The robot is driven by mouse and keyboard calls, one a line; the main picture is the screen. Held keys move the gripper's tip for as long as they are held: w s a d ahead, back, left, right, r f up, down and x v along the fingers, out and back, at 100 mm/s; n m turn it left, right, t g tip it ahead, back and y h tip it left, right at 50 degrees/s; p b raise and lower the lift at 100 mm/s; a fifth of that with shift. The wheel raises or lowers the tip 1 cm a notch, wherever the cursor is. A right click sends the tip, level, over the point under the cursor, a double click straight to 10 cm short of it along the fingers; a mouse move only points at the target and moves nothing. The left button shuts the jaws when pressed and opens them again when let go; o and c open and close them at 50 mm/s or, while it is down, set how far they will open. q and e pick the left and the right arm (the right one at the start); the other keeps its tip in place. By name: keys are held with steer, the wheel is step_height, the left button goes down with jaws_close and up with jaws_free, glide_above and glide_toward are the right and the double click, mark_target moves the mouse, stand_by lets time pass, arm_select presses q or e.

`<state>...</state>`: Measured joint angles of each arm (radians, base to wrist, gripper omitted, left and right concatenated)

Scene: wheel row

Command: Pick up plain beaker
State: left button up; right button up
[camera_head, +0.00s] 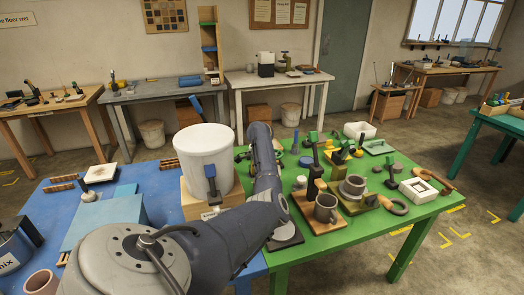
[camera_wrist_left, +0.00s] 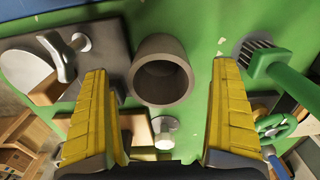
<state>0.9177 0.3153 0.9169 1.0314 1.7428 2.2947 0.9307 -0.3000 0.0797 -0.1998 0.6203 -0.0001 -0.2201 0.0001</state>
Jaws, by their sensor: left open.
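A grey-brown round beaker with no handle in sight (camera_wrist_left: 160,44) stands on the green table in the left wrist view, its open mouth facing the camera. My left gripper (camera_wrist_left: 159,70) is open, with one yellow finger on each side of the beaker and a gap to both. Nothing is between the fingers' pads in contact. In the head view my left arm hides the gripper, and I cannot make out this beaker there. A grey mug with a handle (camera_head: 326,208) stands on a wooden board to the right. My right gripper is not in view.
A large white bucket (camera_head: 203,158) stands just left of my forearm. A pinkish cup (camera_head: 42,283) is at the blue table's front left. Several tools and cups crowd the green table (camera_head: 420,225). A green-handled thing (camera_wrist_left: 285,75) lies right of my right finger.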

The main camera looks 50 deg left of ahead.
arm_select(q)
steer(key=shift+f, duration=1.55)
steer(key=c, duration=1.4)
